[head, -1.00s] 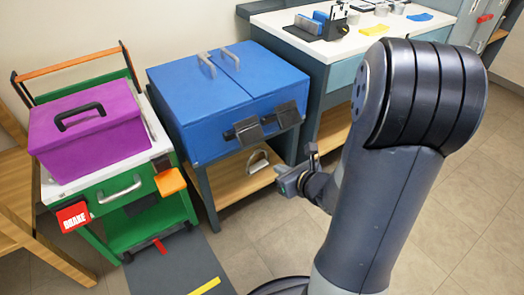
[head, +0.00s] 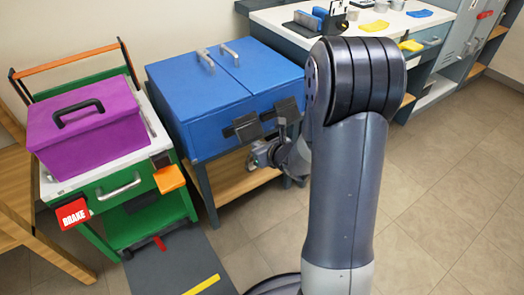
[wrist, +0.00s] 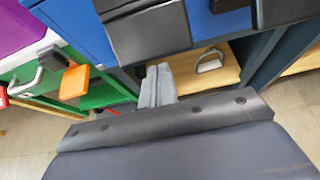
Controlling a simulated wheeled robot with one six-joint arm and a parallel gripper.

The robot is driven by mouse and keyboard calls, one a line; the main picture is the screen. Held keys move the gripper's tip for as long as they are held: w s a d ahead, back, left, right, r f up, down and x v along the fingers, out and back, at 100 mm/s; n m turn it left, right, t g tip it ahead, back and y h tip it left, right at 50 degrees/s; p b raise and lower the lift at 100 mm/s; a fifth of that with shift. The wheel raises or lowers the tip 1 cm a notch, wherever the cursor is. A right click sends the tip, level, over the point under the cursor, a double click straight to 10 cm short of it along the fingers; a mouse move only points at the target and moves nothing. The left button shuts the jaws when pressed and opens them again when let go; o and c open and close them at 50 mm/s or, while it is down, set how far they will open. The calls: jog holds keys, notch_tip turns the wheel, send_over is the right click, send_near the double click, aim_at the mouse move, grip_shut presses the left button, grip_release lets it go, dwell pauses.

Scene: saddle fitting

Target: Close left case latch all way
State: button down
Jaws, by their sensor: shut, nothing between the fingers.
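The blue case (head: 215,90) stands on a dark-framed stand, with its two lid handles on top. Its left latch (head: 247,128) is a black flap on the front that appears to stick out at a tilt; how far it is closed I cannot tell. In the wrist view the left latch (wrist: 147,32) is large at the top, above my gripper (wrist: 158,72). My gripper (head: 254,158) is shut and empty, just below the left latch in the head view. I cannot tell whether they touch.
A green cart (head: 100,196) with a purple toolbox (head: 85,128), an orange block and a red BRAKE tag stands at left. The stand's wooden shelf (head: 228,183) lies below the case and holds a metal handle-like piece (wrist: 209,62). A white-topped workbench (head: 280,20) is behind. Floor at right is clear.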

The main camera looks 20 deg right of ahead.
jog(key=shift+r, duration=0.1)
dwell(0.3)
jog(key=shift+w+r+g+p, duration=0.1)
jog(key=shift+r+g+p, duration=0.2)
jog(key=shift+p, duration=0.5)
